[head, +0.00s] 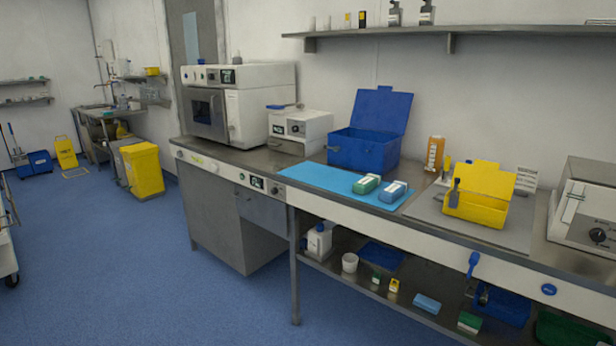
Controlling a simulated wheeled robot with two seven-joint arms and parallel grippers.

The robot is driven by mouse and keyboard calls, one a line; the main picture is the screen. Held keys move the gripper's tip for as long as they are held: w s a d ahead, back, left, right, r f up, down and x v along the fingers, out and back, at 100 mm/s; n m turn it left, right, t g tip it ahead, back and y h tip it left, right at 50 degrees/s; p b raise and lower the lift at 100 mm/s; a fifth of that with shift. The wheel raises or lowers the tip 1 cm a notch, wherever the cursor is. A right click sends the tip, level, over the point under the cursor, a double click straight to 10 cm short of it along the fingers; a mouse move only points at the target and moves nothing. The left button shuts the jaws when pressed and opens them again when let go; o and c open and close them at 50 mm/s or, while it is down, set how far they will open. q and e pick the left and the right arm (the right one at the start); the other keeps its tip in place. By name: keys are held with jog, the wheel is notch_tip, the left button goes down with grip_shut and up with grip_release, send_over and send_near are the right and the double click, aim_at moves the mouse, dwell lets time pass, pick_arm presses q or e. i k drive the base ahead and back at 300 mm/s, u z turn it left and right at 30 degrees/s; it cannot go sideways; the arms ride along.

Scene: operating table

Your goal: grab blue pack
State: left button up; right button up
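A small blue pack (392,192) with a pale top lies on the light blue mat (318,183) on the steel counter. A green pack (366,185) of similar size lies just to its left on the same mat. Another light blue pack (427,304) lies on the lower shelf under the counter. Neither of my grippers shows in the head view.
An open blue box (362,152) stands behind the mat, with an orange bottle (434,154) to its right. An open yellow box (476,207) stands on a grey mat (432,212) further right. The counter's front edge and lower shelf (345,277) face open blue floor (130,270).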

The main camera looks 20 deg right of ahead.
aim_at(391, 192)
jog(key=u, duration=0.15)
jog(key=i, duration=2.1)
jog(key=z, duration=0.2)
